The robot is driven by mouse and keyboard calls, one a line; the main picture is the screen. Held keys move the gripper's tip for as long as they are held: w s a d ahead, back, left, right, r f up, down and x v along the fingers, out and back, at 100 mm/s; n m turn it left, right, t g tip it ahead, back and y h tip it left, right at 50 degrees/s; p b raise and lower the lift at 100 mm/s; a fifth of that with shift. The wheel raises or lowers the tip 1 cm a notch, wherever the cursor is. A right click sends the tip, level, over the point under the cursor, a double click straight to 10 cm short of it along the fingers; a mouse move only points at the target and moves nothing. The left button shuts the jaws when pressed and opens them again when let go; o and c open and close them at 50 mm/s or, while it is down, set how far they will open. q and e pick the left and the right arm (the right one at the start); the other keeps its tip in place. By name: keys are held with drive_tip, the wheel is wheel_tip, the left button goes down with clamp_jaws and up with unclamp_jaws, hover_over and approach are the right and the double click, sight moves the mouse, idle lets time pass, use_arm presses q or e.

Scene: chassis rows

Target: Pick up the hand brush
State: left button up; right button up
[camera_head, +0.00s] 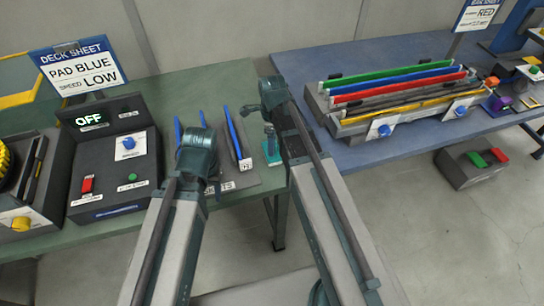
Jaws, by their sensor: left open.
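A small teal upright object (271,150), which may be the hand brush, stands at the right edge of the green table (185,88), close beside my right arm. I cannot make out bristles. My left gripper (213,180) is open, low over the front of the green table, left of the teal object and apart from it. Its fingers are mostly hidden behind its own wrist. My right arm reaches up past the table's right edge. The jaws of my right gripper (270,112) cannot be made out.
Blue-edged upright pieces (236,140) stand around my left wrist. A control box (112,170) reading OFF and a deck sheet sign (80,65) are at left. A blue table (375,153) with a rack of coloured bars (395,92) is at right. A grey box (470,168) lies on the floor.

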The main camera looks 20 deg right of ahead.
drive_tip(key=shift+f+b, duration=0.35)
drive_tip(key=shift+f, duration=0.5)
drive_tip(key=shift+r, duration=0.1)
clamp_jaws()
